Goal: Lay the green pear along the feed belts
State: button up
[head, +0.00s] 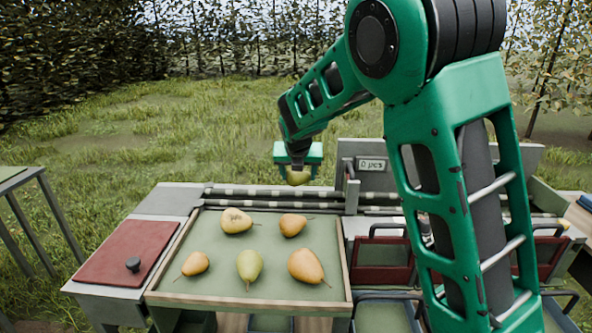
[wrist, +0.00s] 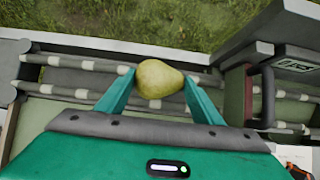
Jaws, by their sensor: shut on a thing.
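A yellow-green pear (wrist: 160,79) is held between the two fingers of my gripper (wrist: 160,100) in the wrist view. In the head view the pear (head: 298,177) shows just below my gripper (head: 298,160). The pear appears to be above the feed belts (head: 275,197), near the gate. The belts (wrist: 80,78) also run left to right behind and below the pear in the wrist view. I cannot tell whether the pear touches them. On the wooden-edged tray (head: 207,301) lie several pears, including a green-yellow one (head: 249,266) at the front middle.
A grey housing with a "0 pcs" display (head: 371,165) stands right of my gripper. A red lid (head: 127,252) with a black knob lies left of the tray. Red-fronted bins (head: 383,258) stand to the right. The belt left of the pear is clear.

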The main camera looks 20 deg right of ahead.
aim_at(299, 185)
jog(key=shift+d+f, duration=0.1)
jog(key=shift+f, duration=2.65)
jog(key=o, duration=1.2)
jog(key=v, duration=1)
jog(key=shift+s+r, duration=0.15)
jog(key=shift+r, duration=0.15)
